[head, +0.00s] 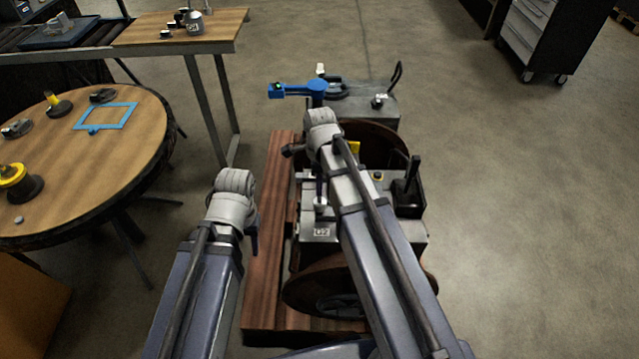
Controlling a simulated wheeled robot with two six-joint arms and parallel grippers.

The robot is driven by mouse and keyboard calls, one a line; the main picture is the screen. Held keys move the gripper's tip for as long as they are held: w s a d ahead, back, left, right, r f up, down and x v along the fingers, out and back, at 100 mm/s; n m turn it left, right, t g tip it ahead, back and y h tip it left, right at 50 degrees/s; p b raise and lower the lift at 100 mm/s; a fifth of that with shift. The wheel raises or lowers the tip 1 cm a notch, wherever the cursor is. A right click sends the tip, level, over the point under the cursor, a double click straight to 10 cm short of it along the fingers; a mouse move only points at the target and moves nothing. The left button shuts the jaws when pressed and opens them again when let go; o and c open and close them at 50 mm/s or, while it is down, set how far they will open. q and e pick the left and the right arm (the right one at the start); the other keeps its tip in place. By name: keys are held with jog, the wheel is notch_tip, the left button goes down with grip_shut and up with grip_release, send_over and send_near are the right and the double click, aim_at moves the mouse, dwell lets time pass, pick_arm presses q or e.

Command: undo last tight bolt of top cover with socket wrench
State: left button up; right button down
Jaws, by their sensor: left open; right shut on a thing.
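The diesel engine has a grey top surface with a small marked plate (322,232), which seems to be the top cover; single bolts are too small to make out. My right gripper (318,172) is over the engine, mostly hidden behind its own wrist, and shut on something. A slim upright metal shaft (319,190), seemingly the socket wrench, runs down below it to the grey top. I cannot tell whether its end sits on a bolt. My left gripper (253,236) is open to the left of the engine, apart from it, its fingers mostly hidden.
Rust-brown flywheels stand at the engine's near side (312,290) and far side (385,138). A wooden beam (268,250) lies left of it. A round table (90,165) with parts and a blue frame (105,117) is further left. The floor at right is free.

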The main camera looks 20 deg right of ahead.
jog(key=shift+f, duration=0.25)
